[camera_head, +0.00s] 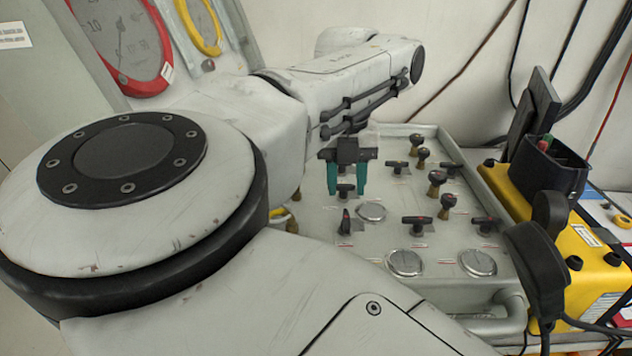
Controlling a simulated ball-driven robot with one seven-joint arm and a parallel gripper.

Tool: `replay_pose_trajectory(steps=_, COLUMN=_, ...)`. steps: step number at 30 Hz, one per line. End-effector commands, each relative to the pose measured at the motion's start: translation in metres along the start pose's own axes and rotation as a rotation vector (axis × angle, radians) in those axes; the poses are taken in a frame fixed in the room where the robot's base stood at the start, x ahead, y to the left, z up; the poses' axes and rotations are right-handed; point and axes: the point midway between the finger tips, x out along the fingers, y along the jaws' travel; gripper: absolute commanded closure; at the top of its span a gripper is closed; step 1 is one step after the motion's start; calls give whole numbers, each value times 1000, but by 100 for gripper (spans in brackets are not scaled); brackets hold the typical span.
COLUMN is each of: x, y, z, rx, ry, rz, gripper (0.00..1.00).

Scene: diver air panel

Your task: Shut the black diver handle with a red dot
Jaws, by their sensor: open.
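A grey air panel (330,240) carries several black handles, some with a small red dot. One black handle (345,190) shows between and below my gripper's fingers. Another black handle (345,222), in front of it, is turned more toward the camera than the crosswise black handles (417,221) and (486,222) to its right. I cannot tell which handle is the diver one; labels are too small to read. My gripper (351,193) has two teal fingers pointing down, spread apart and empty, above the panel's left part. I cannot tell whether they touch the handle.
Brass-stemmed knobs (437,182) stand on the panel's right half. Round gauges (404,262) and (478,262) lie near its front. A yellow case (565,235) with black parts stands close on the right. My arm hides the panel's left side.

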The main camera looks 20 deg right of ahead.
Motion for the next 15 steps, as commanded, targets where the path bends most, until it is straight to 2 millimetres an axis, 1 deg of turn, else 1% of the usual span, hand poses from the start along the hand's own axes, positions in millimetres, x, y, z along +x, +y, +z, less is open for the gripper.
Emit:
replay_pose_trajectory(steps=3, x=23, y=0, z=-1, rx=0, ry=4, rz=-3, gripper=60)
replay_pose_trajectory(steps=7, x=45, y=0, z=-1, rx=0, ry=3, rz=-3, gripper=60)
replay_pose_trajectory(steps=12, x=65, y=0, z=0, rx=0, ry=1, rz=-2, gripper=60)
replay_pose_trajectory(steps=15, x=72, y=0, z=0, rx=0, ry=1, rz=-1, gripper=60)
